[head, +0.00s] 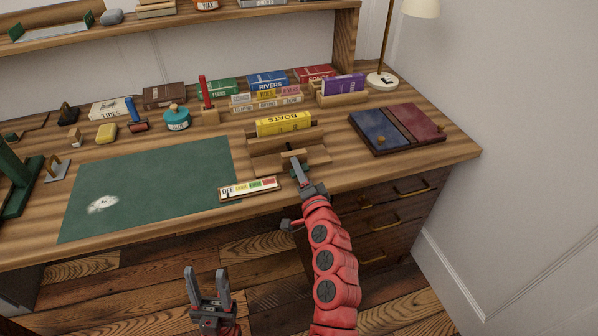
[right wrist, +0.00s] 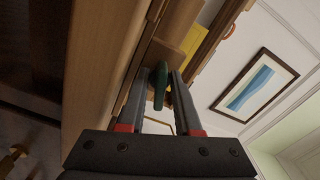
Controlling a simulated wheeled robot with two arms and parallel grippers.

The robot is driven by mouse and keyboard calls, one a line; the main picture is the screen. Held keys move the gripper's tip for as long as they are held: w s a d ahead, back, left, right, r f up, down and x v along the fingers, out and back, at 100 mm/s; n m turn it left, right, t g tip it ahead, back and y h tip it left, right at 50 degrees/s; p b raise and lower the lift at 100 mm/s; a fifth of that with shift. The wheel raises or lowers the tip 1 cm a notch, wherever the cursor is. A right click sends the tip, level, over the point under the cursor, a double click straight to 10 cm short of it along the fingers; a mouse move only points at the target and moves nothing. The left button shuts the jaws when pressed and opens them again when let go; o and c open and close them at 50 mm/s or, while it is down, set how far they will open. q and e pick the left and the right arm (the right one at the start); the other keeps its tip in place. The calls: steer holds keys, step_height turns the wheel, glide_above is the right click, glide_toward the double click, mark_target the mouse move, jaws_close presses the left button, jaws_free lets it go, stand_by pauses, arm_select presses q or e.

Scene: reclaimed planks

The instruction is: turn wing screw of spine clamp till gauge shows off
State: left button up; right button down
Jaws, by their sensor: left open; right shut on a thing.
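The wooden spine clamp (head: 262,163) stands near the desk's front edge, with a yellow book (head: 284,123) marked BOATS upright in it. The green wing screw (right wrist: 161,84) is on the clamp's front, between my right gripper's fingers in the right wrist view. My right gripper (head: 297,166) is shut on the screw and largely covers it in the head view. My left gripper (head: 208,276) is open and empty, in front of the desk.
A green mat (head: 150,185) covers the desk's left middle. A blue and red board (head: 397,129) lies right of the clamp. Several books, a glue-like teal pot (head: 176,118) and a lamp (head: 383,79) stand behind. Drawers (head: 390,205) are below the right end.

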steer(key=n+b, duration=0.1)
steer(key=n, duration=0.5)
steer(key=shift+f, duration=0.1)
stand_by(0.5)
steer(key=c, duration=0.9)
jaws_free()
steer(key=p+v, duration=0.1)
steer(key=v, duration=1.6)
steer(key=shift+s, duration=0.2)
